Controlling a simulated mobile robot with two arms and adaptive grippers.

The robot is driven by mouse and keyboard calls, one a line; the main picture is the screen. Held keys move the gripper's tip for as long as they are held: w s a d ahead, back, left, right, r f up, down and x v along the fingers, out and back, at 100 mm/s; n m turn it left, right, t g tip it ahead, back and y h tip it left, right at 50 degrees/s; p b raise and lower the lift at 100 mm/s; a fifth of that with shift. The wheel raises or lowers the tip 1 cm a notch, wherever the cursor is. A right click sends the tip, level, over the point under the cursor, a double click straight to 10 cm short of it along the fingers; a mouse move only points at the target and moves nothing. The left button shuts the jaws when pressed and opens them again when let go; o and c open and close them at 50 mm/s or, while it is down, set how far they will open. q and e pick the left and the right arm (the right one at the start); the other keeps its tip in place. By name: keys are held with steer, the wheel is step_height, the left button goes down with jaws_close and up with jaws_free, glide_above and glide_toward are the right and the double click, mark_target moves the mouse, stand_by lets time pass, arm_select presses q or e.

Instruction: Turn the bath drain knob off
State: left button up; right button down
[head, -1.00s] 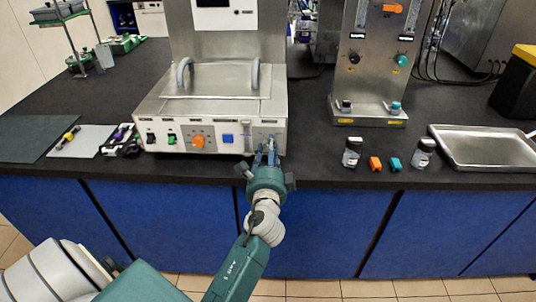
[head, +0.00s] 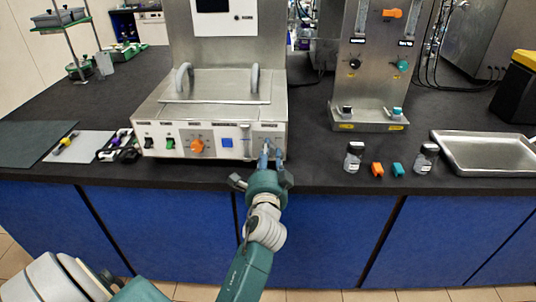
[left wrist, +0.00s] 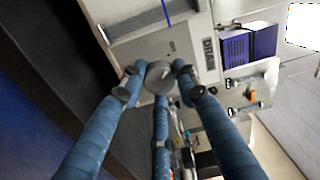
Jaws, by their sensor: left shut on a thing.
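The steel water bath (head: 208,112) stands on the dark bench, its control panel facing me. The drain knob (left wrist: 158,77) is a round grey knob with a pale mark, beside a dark "DRAIN" label (left wrist: 208,54) in the left wrist view. My left gripper (head: 271,152) is at the right end of the panel. In the left wrist view its blue fingers (left wrist: 157,82) are closed around the knob, with a third finger below. In the head view the fingers mostly hide the knob. My right gripper is not in view.
Right of my gripper stand small bottles (head: 354,156), orange and teal pieces (head: 377,169) and a metal tray (head: 440,150). The bench between gripper and bottles is clear.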

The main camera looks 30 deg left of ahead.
arm_select(q)
steer(key=shift+w+d+f, duration=0.1)
steer(key=shift+d+f, duration=0.15)
steer(key=shift+d, duration=0.05)
steer(key=o, duration=1.2)
steer(key=shift+c, duration=0.2)
steer(key=shift+w+d+r, duration=0.1)
steer(key=shift+r, duration=0.3)
step_height(320, 180, up, 10)
steer(key=shift+f, duration=0.25)
